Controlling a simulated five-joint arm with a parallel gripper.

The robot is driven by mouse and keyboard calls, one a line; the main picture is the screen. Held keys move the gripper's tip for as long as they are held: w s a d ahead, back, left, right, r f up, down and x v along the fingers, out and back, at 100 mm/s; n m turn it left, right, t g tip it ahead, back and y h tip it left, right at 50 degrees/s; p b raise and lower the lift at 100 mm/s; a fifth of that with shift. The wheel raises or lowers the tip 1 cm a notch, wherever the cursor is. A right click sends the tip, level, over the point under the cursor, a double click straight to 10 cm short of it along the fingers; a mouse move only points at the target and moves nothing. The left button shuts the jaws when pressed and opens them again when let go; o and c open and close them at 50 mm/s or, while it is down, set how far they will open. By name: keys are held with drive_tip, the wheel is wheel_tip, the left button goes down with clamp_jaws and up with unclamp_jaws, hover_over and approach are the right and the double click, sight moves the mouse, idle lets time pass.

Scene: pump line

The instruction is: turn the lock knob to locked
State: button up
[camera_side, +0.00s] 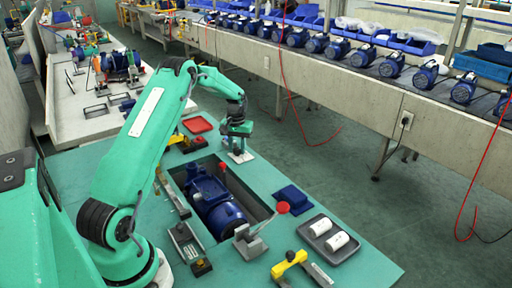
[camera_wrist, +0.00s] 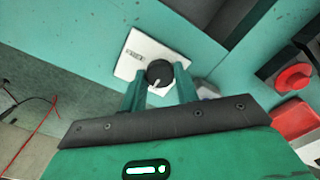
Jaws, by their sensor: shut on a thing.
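The lock knob (camera_wrist: 160,73) is a round black knob with a white pointer line, which points down and slightly left in the wrist view. It stands on a white plate (camera_wrist: 143,50) with small dark markings at its left. My gripper (camera_wrist: 159,84) is shut on the knob, with one green finger on each side of it. In the side view my gripper (camera_side: 238,140) is low over the white plate (camera_side: 242,157) at the far edge of the green bench. There the knob is hidden by the fingers, and the markings are too small to read.
A blue pump (camera_side: 212,200) lies in a recess in the bench.

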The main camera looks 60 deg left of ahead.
sight(237, 149)
drive_tip(key=shift+n, duration=0.3)
drive_tip(key=o, duration=1)
drive_tip(key=shift+c, duration=0.2)
drive_tip(key=shift+r, duration=0.15)
drive_tip(key=shift+r, duration=3.8)
